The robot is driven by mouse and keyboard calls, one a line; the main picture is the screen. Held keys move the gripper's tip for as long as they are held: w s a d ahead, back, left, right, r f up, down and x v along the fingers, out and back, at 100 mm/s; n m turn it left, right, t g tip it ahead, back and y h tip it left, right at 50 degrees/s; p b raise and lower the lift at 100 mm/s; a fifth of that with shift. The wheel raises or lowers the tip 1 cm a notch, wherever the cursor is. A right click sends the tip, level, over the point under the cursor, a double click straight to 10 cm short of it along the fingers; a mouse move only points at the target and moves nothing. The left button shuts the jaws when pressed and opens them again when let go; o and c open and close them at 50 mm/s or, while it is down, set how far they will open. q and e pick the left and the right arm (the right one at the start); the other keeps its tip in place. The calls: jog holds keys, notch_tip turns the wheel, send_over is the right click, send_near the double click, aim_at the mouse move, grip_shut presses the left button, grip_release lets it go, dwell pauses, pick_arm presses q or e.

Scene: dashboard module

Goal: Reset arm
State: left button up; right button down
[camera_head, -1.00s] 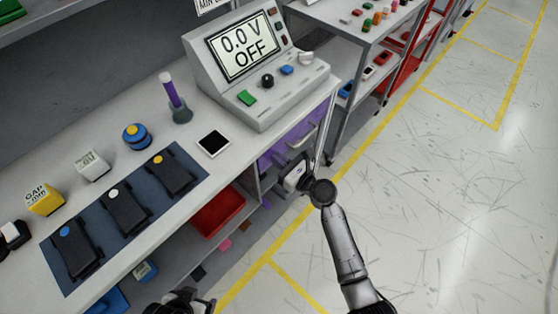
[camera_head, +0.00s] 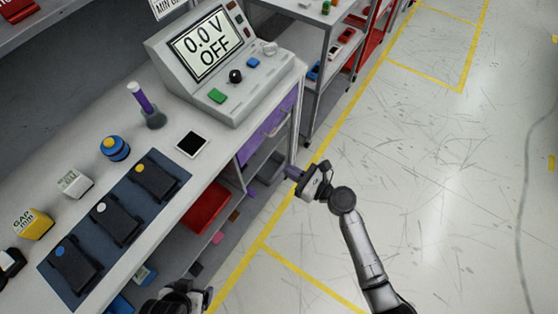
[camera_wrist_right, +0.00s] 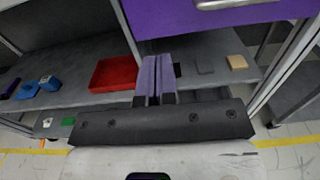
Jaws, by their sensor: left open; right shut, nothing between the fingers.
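My right gripper (camera_head: 296,174) is in front of the bench, out over the aisle floor, clear of the bench edge. In the right wrist view its two purple-grey fingers (camera_wrist_right: 153,80) are pressed together with nothing between them. My left gripper (camera_head: 186,300) shows only partly at the bottom edge of the head view, close to the front of the bench; its fingers are hard to make out. The right fingers point toward the bench's lower shelf and the purple drawer (camera_wrist_right: 205,14).
The bench (camera_head: 75,135) carries a grey power unit (camera_head: 215,60) reading 0.0 V OFF, a blue mat (camera_head: 175,180) with three black modules, and a purple-topped tool. A red bin (camera_head: 207,208) sits on the lower shelf. The floor (camera_head: 440,200) to the right is clear.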

jog(key=shift+v, duration=0.8)
